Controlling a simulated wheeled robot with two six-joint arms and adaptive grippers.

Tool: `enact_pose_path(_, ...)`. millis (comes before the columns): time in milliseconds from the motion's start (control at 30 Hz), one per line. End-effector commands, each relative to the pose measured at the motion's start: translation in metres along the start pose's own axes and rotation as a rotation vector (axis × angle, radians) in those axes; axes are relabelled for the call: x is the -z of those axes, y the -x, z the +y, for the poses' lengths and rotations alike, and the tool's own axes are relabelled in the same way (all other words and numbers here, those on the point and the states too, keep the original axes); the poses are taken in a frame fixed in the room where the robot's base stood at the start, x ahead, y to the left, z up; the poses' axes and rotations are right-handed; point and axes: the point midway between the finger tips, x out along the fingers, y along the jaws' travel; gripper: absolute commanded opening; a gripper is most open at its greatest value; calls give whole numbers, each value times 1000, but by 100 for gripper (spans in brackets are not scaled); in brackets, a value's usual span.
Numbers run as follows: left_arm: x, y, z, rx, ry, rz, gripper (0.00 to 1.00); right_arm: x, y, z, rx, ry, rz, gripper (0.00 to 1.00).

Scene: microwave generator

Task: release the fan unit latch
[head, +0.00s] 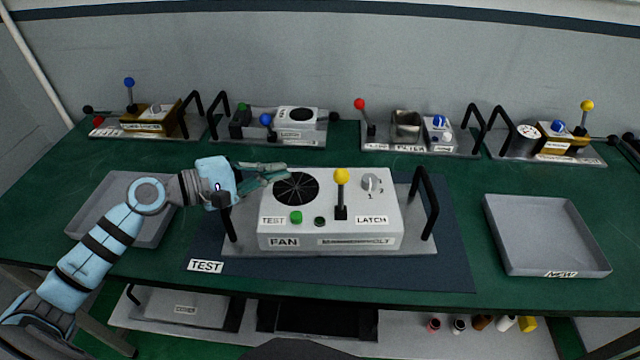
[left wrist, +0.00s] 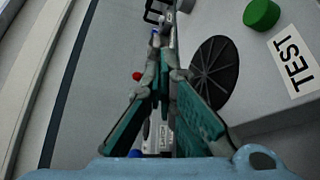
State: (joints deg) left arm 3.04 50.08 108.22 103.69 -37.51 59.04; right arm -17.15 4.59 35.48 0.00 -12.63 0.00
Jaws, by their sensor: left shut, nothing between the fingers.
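The fan unit (head: 330,228) is a light grey box on a plate with black side handles, standing on a dark blue mat. On its top are a black round fan grille (head: 296,188), a green TEST button (head: 296,217), and a black lever with a yellow ball (head: 341,177) standing upright beside the LATCH label (head: 372,220). My left gripper (head: 287,168) is shut and empty, above the unit's back left corner, left of the lever. In the left wrist view, my left gripper (left wrist: 172,60) shows beside the fan grille (left wrist: 212,75) and green button (left wrist: 262,14). My right gripper is not in view.
An empty grey tray (head: 488,222) labelled NEW stands at the right, and another grey tray (head: 84,222) lies under my left arm. Several other units with levers and handles line the back of the green table. The mat's front (head: 330,274) is clear.

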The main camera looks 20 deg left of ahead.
Motion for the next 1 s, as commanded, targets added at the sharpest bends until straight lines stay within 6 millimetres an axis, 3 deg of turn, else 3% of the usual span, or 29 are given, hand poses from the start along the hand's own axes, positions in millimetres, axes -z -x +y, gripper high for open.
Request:
enact_pose_path(33,-3,-10,5,1,13,-1,0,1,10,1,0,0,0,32)
enact_pose_path(167,-2,-39,3,4,14,-1,0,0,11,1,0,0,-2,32)
enact_pose_path(433,-1,-98,-1,8,12,0,0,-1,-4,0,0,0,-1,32)
enact_pose_path(500,-16,-90,3,15,10,2,0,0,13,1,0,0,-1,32)
enact_pose_path(700,-36,-82,3,12,9,3,0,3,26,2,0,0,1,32)
enact_pose_path(1000,-38,-81,0,12,9,4,0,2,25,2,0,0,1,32)
